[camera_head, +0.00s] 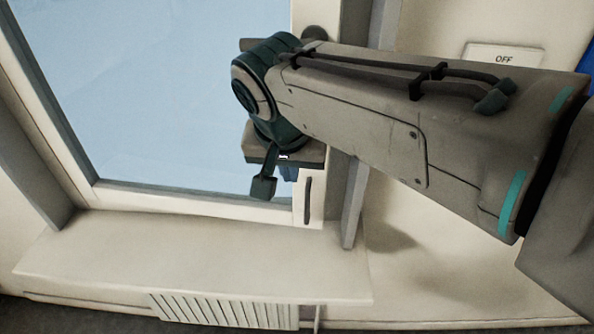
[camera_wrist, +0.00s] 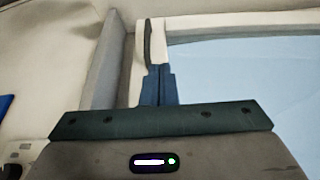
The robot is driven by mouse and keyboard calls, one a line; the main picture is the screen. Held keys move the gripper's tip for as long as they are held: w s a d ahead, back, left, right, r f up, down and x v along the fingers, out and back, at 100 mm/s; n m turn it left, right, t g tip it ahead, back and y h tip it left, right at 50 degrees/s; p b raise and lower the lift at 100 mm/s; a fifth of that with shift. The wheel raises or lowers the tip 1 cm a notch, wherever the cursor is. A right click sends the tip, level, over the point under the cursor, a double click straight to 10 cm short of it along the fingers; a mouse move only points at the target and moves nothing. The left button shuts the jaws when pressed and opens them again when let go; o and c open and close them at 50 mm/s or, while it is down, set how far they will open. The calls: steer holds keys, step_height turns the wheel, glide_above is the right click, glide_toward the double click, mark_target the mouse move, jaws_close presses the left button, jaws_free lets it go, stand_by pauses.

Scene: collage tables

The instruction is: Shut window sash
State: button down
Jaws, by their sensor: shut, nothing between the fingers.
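The window sash (camera_head: 190,202) is a pale frame around light blue glass, on the left of the head view. Its dark vertical handle (camera_head: 307,200) is on the right stile near the lower corner; it also shows in the wrist view (camera_wrist: 147,42). My gripper (camera_head: 288,174) is at the sash's lower right, beside the handle. In the wrist view its blue fingers (camera_wrist: 157,82) are together and empty, just in front of the stile by the handle. I cannot tell whether they touch it. My wrist hides part of the right stile in the head view.
A grey frame post (camera_head: 352,205) stands just right of the sash. A pale sill (camera_head: 190,258) juts out below, with a slatted vent (camera_head: 225,310) under its edge. A switch plate marked OFF (camera_head: 503,57) is on the right wall, behind my arm.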

steer(key=w+d+f+p, duration=0.1)
steer(key=w+f+p, duration=0.1)
steer(key=w+f, duration=0.4)
steer(key=shift+w+f, duration=0.4)
steer(key=shift+f, duration=0.1)
